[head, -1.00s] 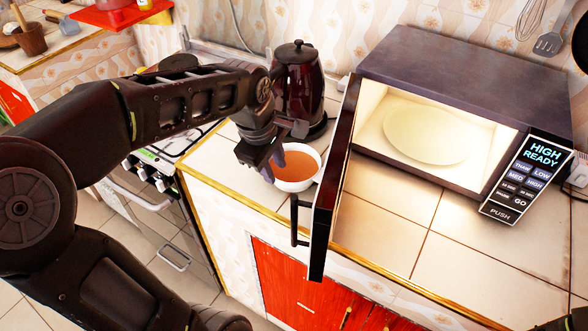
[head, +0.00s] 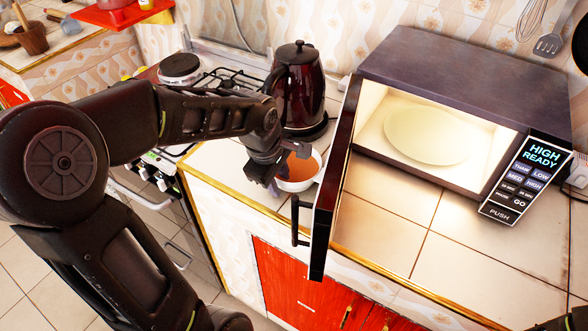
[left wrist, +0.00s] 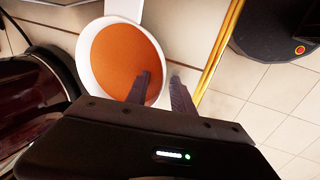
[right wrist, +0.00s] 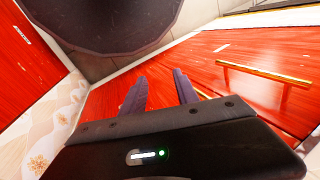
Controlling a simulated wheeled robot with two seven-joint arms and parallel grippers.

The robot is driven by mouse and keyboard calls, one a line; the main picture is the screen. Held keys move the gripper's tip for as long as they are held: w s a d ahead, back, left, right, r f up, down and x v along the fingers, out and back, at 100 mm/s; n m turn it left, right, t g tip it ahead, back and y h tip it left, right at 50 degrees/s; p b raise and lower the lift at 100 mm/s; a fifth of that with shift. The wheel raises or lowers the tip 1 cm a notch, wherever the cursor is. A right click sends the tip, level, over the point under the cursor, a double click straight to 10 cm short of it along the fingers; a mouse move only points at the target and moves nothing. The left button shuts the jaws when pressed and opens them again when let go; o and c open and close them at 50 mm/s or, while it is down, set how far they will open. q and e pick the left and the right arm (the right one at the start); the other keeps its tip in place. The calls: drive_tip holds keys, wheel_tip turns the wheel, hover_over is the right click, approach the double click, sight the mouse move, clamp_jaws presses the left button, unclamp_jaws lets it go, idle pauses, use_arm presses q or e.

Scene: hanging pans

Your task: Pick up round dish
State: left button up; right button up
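The round dish is a white bowl (head: 312,181) of orange-brown soup on the tiled counter, left of the open microwave door. My left gripper (head: 272,178) is at the bowl's left side and partly covers it. In the left wrist view the bowl (left wrist: 84,62) lies under my left gripper (left wrist: 161,76). Its fingers are apart, one over the soup and the other just outside the rim. I cannot tell whether they touch the bowl. My right gripper (right wrist: 158,76) shows only in its wrist view, open and empty, in front of red cabinet fronts.
The microwave door (head: 328,190) stands open close to the bowl's right. The lit microwave (head: 382,110) holds a pale round plate (head: 425,135). A dark red kettle (head: 299,90) stands behind the bowl. A gas stove (head: 222,82) is to the left. Counter before the microwave is clear.

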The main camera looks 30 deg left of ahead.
idle(0.4)
use_arm(q)
clamp_jaws()
idle(1.3)
